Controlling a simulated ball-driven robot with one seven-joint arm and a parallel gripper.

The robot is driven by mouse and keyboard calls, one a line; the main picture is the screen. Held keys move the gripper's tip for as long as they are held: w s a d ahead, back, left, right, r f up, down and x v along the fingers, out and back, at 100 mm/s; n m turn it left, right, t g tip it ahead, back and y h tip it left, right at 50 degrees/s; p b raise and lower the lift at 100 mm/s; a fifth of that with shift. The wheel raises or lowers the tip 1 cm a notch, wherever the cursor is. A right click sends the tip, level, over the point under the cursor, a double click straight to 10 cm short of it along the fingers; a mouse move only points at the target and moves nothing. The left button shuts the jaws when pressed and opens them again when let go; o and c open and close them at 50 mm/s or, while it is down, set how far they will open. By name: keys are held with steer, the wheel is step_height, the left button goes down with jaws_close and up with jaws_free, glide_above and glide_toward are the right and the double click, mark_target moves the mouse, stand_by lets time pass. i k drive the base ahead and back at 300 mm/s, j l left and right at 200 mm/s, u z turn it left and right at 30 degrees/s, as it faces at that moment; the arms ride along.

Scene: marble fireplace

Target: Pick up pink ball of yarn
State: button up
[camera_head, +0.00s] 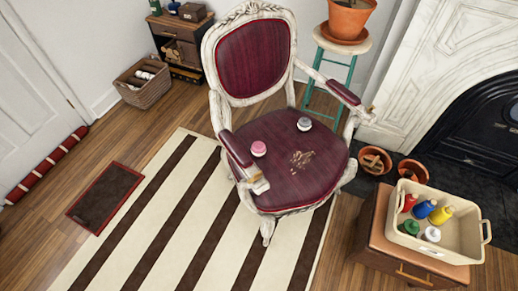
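A small pink ball of yarn (259,149) sits on the dark red seat of the ornate white armchair (290,176), towards the left side near the left armrest. A grey ball (304,124) of similar size sits further back on the same seat, towards the right. The two balls are apart. My gripper is not in view, and nothing is seen touching the pink ball.
A striped rug (185,215) lies under and left of the chair. A wooden chest (375,245) with a cream bin (465,245) of bottles stands at right. Terracotta pots (375,161) sit by the fireplace (470,125). A wicker basket (147,92) stands behind. Floor at left is mostly open.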

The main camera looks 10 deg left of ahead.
mark_target(258, 148)
steer(key=i+u, duration=0.4)
steer(key=i, duration=1.5)
